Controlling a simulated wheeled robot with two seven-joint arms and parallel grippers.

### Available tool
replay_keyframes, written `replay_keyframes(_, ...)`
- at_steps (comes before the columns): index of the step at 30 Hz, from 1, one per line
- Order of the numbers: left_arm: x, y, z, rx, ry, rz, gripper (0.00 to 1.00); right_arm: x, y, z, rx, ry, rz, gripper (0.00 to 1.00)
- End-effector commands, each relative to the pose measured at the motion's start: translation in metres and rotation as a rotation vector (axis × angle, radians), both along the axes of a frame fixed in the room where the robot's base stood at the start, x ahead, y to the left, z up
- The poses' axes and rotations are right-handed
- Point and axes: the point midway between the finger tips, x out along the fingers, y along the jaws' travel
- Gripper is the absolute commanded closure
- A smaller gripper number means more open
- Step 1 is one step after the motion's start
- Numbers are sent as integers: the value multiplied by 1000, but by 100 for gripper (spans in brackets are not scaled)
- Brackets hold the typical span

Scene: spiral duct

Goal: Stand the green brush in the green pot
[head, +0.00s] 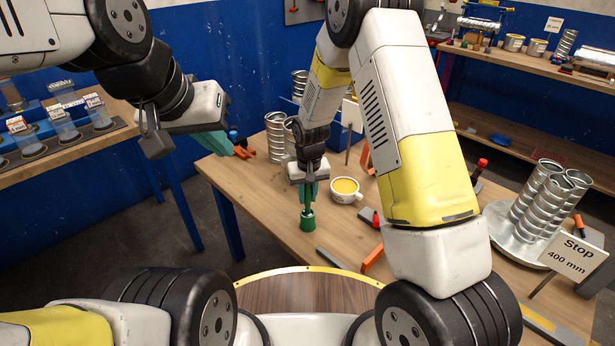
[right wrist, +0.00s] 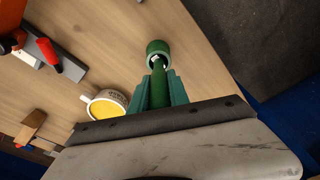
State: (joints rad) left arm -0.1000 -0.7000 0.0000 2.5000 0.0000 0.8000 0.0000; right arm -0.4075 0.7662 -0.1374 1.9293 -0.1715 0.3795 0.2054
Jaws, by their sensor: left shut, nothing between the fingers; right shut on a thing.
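The green pot (head: 307,222) stands upright on the wooden table in the head view. It also shows in the right wrist view (right wrist: 157,47). My right gripper (head: 308,192) is directly above the pot, shut on the green brush (right wrist: 158,85). The brush points down at the pot, and its lower end overlaps the pot's mouth. I cannot tell how deep it reaches; the fingers hide much of the brush. My left gripper (head: 226,104) is shut and empty, raised at the left beyond the table's left edge.
A cup with yellow contents (head: 345,188) stands close to the right of the pot. Orange-handled tools (head: 243,151) lie at the table's left. Metal spiral ducts (head: 276,135) stand behind, and more (head: 545,200) stand on a round plate at right.

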Motion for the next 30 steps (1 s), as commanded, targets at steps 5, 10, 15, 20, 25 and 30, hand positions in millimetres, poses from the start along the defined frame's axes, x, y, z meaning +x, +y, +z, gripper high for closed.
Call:
replay_keyframes(5, 0, 0, 0, 0, 0, 0, 100, 0, 0, 0, 0, 0, 0, 53)
replay_keyframes(10, 0, 0, 0, 0, 0, 0, 100, 0, 0, 0, 0, 0, 0, 53)
replay_keyframes(15, 0, 0, 0, 0, 0, 0, 100, 0, 0, 3, 0, 0, 0, 53)
replay_keyframes(20, 0, 0, 0, 0, 0, 0, 100, -2, 0, 24, 2, -3, 0, 53)
replay_keyframes(25, 0, 0, 0, 0, 0, 0, 100, -6, -1, 53, 2, -4, 0, 53)
replay_keyframes(30, 0, 0, 0, 0, 0, 0, 100, -8, -2, 73, 1, -2, 0, 53)
